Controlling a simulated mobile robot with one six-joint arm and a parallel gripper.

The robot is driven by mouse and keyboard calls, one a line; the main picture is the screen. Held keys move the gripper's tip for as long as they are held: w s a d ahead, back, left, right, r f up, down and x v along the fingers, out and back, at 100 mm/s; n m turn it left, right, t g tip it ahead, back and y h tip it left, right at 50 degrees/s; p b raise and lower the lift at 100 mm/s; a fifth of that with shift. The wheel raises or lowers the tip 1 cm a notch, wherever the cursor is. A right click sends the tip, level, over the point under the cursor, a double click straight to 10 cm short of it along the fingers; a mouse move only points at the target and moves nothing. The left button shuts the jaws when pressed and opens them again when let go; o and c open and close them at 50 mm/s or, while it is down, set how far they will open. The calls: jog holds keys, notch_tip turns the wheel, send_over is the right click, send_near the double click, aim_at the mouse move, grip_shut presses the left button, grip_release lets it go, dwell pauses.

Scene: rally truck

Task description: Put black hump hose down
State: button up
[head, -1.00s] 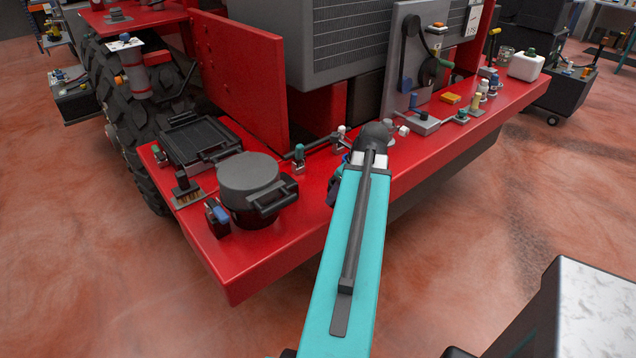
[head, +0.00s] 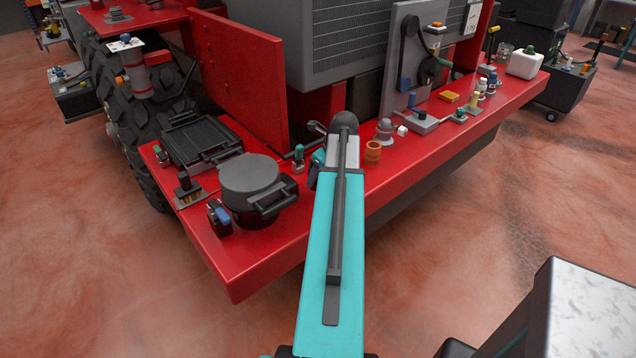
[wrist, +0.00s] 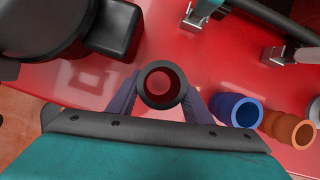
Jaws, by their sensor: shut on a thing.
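The black hump hose (wrist: 162,104) stands end-on to the wrist camera as a dark ring, and red surface shows through its bore. My gripper (wrist: 162,89) is shut on it, one finger on each side. The hose is over the red bumper shelf (wrist: 90,88); I cannot tell whether its lower end touches the shelf. A blue hose (wrist: 237,108) and an orange hose (wrist: 290,128) stand to its right in the wrist view. The orange hose also shows right of my arm in the head view (head: 373,153). My arm hides the held hose there.
A grey-lidded round pot (head: 250,175) with black handles stands left of my arm; its dark handle (wrist: 115,28) is close to the hose in the wrist view. Small clamped fittings (wrist: 208,10) stand behind on the right.

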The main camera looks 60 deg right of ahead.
jog(key=shift+f+p, duration=0.75)
jog(key=shift+f, duration=1)
jog(key=o, duration=1.5)
jog(key=shift+f, duration=0.15)
jog(key=shift+r, duration=0.25)
jog(key=shift+b+v, duration=1.35)
jog(key=shift+v, duration=4.55)
jog(key=shift+s, duration=0.15)
